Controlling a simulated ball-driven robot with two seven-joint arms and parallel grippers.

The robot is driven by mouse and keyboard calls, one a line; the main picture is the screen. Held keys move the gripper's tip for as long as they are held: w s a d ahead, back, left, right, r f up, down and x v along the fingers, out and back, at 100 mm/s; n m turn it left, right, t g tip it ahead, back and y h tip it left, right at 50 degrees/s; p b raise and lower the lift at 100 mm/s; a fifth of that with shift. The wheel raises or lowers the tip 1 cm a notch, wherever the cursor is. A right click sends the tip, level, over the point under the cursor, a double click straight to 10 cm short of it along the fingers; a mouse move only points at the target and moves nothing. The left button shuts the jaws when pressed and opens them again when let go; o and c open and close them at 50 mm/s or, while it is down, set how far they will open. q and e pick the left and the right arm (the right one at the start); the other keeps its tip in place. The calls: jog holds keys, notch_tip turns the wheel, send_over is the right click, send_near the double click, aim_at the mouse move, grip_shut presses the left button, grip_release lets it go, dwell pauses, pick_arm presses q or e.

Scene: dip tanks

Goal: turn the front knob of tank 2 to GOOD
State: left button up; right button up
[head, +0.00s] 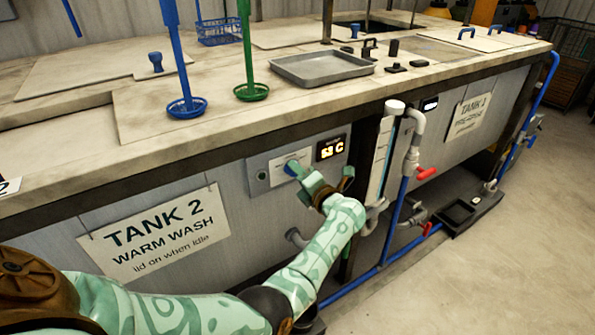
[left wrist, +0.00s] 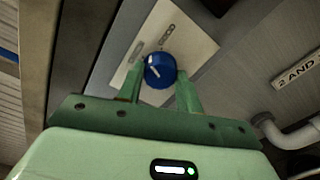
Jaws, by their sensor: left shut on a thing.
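The front of tank 2 carries a white sign (head: 160,234) reading "TANK 2 WARM WASH lid on when idle". To its right is a pale control plate (head: 276,165) with a blue knob (head: 291,168). My left gripper (head: 297,172) is at this knob, and its fingers hide part of it. In the left wrist view the round blue knob (left wrist: 160,71) with a white pointer mark sits between the two green fingers, which are shut on it. Label marks show on the plate (left wrist: 190,28) around the knob, too small to read. My right gripper is not in view.
A lit display (head: 331,148) is right of the plate. A sight tube (head: 381,158), blue pipes and red valve handles (head: 427,173) stand farther right. A grey tray (head: 322,68) and green dipper (head: 250,92) are on the tank top. The floor at right is clear.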

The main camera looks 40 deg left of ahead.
pick_arm(q)
jog(key=shift+d+f+m+p, duration=0.1)
jog(key=shift+m+p, duration=0.7)
jog(key=shift+m, duration=2.8)
jog(key=o, duration=1)
jog(key=shift+w, duration=0.1)
